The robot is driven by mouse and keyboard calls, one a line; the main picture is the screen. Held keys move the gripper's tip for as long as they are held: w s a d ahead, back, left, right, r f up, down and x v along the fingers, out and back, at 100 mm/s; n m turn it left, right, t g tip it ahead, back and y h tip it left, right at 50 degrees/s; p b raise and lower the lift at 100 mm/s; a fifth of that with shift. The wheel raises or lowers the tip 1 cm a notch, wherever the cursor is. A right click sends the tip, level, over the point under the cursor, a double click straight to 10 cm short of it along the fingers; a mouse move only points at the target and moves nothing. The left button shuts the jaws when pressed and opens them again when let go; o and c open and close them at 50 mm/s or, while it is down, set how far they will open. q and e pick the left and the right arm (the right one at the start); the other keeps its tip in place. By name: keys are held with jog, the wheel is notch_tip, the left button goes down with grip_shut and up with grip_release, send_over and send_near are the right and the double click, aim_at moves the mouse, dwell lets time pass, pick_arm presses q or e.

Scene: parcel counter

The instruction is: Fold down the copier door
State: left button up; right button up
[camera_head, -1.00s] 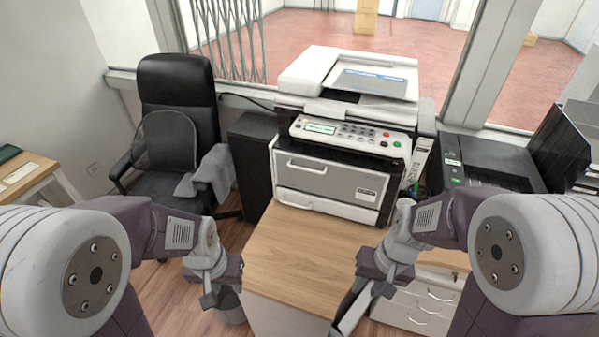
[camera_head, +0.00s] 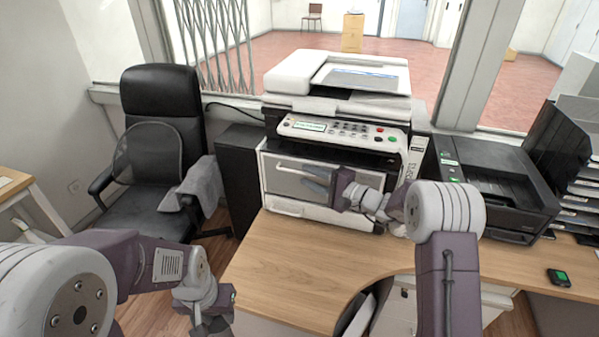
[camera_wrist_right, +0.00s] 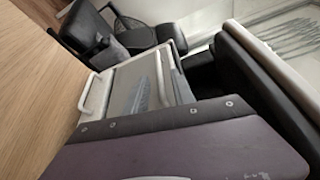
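The copier (camera_head: 345,100) stands at the back of the desk. Its grey front door (camera_head: 275,178) looks upright and shut, with a bar handle near the top edge. The door also shows sideways in the right wrist view (camera_wrist_right: 130,85), with its pale handle bar (camera_wrist_right: 160,75). My right gripper (camera_head: 318,180) is in front of the door's right half, close to the handle; I cannot tell whether it touches, and its fingers are too unclear to judge. My left gripper (camera_head: 218,326) is low at the left, away from the copier, its finger opening unclear.
A black office chair (camera_head: 160,150) with a grey cloth stands left of the copier. A black printer (camera_head: 495,185) and paper trays (camera_head: 585,190) are on the right, with a small green-screened device (camera_head: 559,277). The desk top (camera_head: 290,265) before the copier is clear.

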aim_at(299, 172)
jog(key=x, duration=0.4)
grip_shut()
dwell(1.4)
